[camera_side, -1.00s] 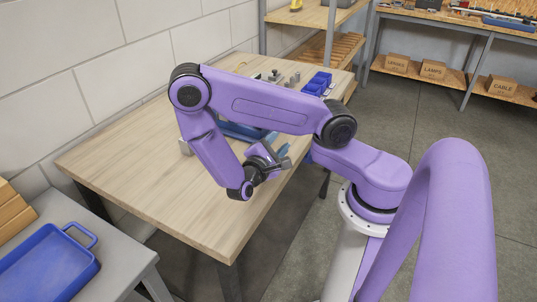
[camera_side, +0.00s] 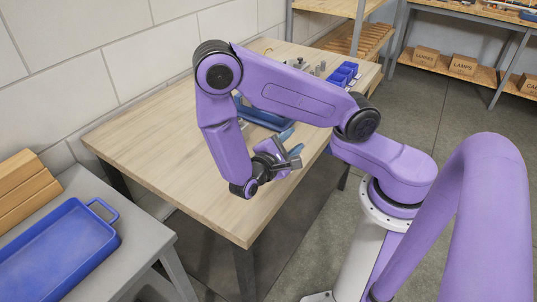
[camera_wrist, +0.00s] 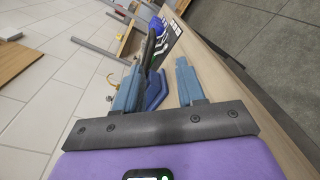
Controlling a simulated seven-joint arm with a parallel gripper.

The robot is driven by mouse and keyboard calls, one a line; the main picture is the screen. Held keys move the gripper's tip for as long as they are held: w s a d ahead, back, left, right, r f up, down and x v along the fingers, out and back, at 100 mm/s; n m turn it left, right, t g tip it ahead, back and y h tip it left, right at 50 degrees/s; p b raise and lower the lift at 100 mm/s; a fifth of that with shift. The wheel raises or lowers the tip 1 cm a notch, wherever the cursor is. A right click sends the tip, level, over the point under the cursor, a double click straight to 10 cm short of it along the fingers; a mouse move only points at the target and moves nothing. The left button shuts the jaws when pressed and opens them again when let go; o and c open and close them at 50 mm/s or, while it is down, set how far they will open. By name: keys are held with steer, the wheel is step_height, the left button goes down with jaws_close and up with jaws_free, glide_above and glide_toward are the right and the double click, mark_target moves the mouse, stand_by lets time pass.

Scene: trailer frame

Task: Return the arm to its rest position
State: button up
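My gripper (camera_side: 287,158) hangs over the near right edge of the wooden workbench (camera_side: 165,140), above its surface or just off its edge; I cannot tell which. In the wrist view my gripper (camera_wrist: 160,78) has its two blue-grey fingers well apart, with nothing held between them. My purple arm is bent, its elbow raised over the bench. A blue part (camera_side: 262,116), perhaps the trailer frame, lies on the bench behind my arm and is partly hidden. A blue piece (camera_wrist: 155,90) also shows beyond the fingers in the wrist view.
Blue bins (camera_side: 343,74) and small metal parts stand at the bench's far end. A blue tray (camera_side: 55,250) sits on a grey side table (camera_side: 150,245) at left, beside stacked wooden pieces (camera_side: 25,195). The near bench top is clear. Shelving with boxes (camera_side: 463,65) stands behind.

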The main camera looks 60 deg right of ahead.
steer(key=shift+s+a+r+y, duration=0.25)
steer(key=shift+r+y, duration=0.1)
steer(key=shift+y, duration=0.25)
steer(key=s+a+r+n+y, duration=0.4)
steer(key=s+a+r+y, duration=0.5)
steer(key=y, duration=0.7)
steer(key=shift+s+a+r+n+t, duration=0.2)
steer(key=shift+s+n+t, duration=0.15)
steer(key=shift+s, duration=0.9)
